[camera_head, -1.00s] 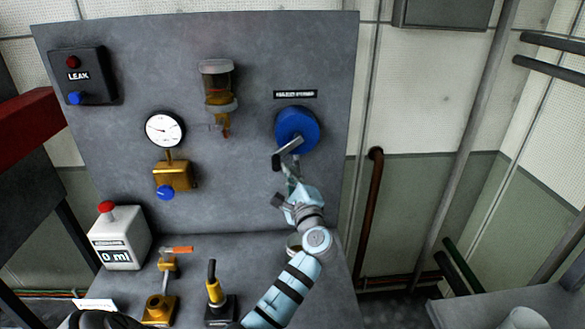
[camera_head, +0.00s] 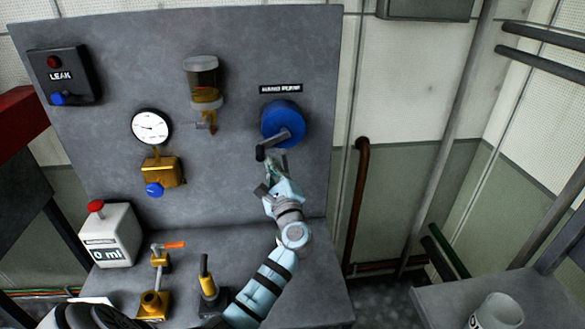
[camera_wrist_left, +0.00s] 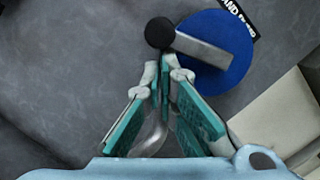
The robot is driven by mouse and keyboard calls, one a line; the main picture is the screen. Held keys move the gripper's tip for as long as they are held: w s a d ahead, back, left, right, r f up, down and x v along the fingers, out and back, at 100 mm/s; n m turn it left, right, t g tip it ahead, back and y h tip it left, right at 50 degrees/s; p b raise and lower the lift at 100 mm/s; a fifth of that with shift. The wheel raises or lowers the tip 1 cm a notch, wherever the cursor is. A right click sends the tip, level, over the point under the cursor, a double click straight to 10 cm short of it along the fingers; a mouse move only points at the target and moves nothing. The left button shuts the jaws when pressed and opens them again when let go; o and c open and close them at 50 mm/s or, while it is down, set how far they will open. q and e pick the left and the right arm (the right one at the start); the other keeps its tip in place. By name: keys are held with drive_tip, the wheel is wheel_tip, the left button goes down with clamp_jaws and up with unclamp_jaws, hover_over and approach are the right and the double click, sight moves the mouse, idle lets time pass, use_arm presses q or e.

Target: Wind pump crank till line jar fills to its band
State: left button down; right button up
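The hand pump shows as a blue disc (camera_head: 283,121) on the grey panel, under a label that reads HAND PUMP. Its grey crank arm points down-left and ends in a black knob (camera_head: 260,153). They also show in the left wrist view as the blue disc (camera_wrist_left: 228,72) and the black knob (camera_wrist_left: 160,32). My left gripper (camera_head: 275,160) is just below the crank. In the wrist view its fingertips (camera_wrist_left: 160,70) are close together, with nothing seen between them; contact with the knob is unclear. The line jar (camera_head: 204,90) holds amber fluid low down; its band is not clear. My right gripper is out of view.
A gauge (camera_head: 151,126), a brass valve with a blue knob (camera_head: 160,172) and a LEAK box (camera_head: 63,76) are on the panel's left.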

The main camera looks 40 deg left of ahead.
use_arm(q)
drive_tip(key=v, duration=1.2)
